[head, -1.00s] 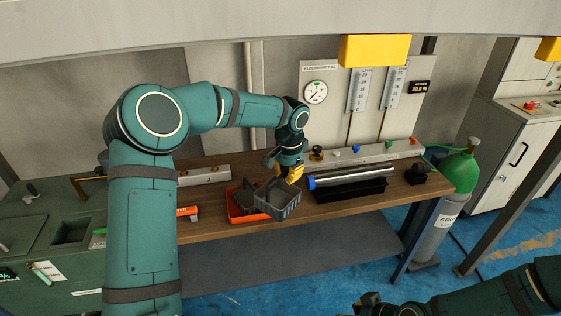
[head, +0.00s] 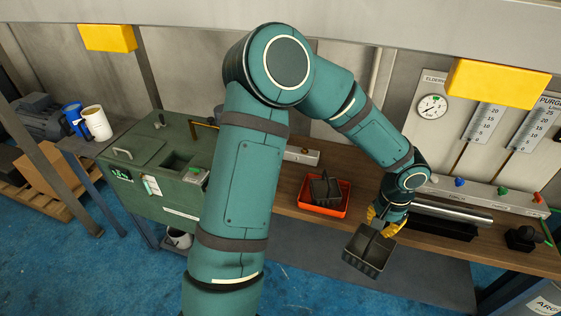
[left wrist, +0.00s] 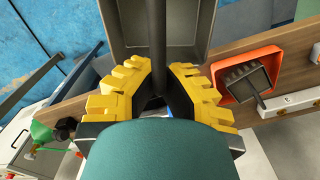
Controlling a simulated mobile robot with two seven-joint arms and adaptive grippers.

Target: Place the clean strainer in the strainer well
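My left gripper (head: 386,221) is shut on the upright handle of an open, box-shaped grey strainer (head: 366,251) and holds it in front of the bench edge. In the left wrist view the yellow fingers (left wrist: 160,85) close around the dark handle, and the strainer's inside (left wrist: 190,28) looks empty and clean. A second, darker strainer (head: 325,188) with a handle sits in an orange tray (head: 318,210) on the bench. The square opening in the green cabinet top (head: 178,165), likely the strainer well, is to the left, beyond my left arm. My right gripper is not in view.
My left arm stands between the held strainer and the green cabinet. A metal tube (head: 448,212) lies on a black rack (head: 440,226) right of my gripper. White and blue mugs (head: 96,122) stand far left.

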